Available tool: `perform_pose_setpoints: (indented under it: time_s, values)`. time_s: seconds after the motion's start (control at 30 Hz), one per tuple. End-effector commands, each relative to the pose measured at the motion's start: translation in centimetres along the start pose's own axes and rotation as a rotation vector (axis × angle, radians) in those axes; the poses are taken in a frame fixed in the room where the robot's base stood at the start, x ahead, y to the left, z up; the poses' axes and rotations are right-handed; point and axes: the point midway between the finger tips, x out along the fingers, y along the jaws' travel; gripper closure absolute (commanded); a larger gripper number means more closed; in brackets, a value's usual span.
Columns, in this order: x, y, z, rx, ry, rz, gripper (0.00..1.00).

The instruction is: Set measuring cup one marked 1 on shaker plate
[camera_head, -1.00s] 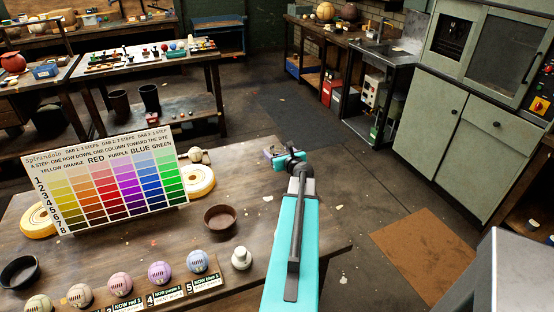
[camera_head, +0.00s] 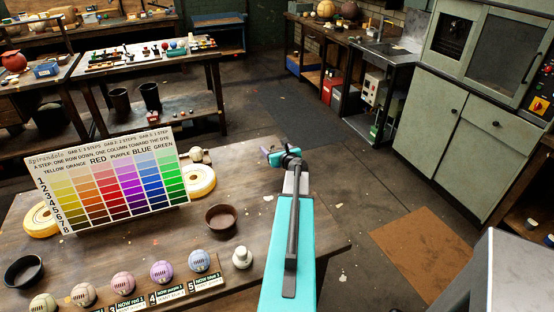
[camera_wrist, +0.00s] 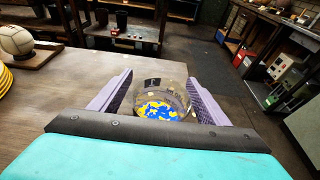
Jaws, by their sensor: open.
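My gripper (camera_wrist: 158,98) is open, with a purple ridged finger on each side. A clear round cup (camera_wrist: 163,86) stands between the fingers in the wrist view, with blue and yellow bits showing in its bottom. A small dark mark shows on its wall, too small to read, so I cannot tell whether it is a 1. Whether the fingers touch the cup is unclear. In the head view my gripper (camera_head: 272,152) is over the far right corner of the table, and the cup is hard to make out there. I cannot identify a shaker plate in either view.
The wooden table (camera_head: 120,262) holds a colour chart (camera_head: 108,185), yellow rolls (camera_head: 199,181), a brown bowl (camera_head: 221,219), a black bowl (camera_head: 23,271), a pale knobbed piece (camera_head: 242,257) and a row of balls (camera_head: 162,272). Open floor lies beyond its right edge.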

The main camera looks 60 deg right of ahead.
Motion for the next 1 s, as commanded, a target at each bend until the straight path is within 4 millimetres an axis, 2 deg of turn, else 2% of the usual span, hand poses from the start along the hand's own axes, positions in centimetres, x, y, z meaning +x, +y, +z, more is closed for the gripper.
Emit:
perform_pose_setpoints:
  time_s: [0.23, 0.5, 0.57, 1.0]
  values:
    - [-0.02, -0.04, 0.01, 0.000, 0.000, 0.000, 0.32]
    - [-0.03, -0.06, 0.02, 0.000, 0.000, 0.000, 0.78]
    - [-0.03, -0.07, 0.04, 0.000, 0.000, 0.000, 0.82]
    - [-0.11, -0.08, 0.25, -0.001, -0.001, -0.001, 0.82]
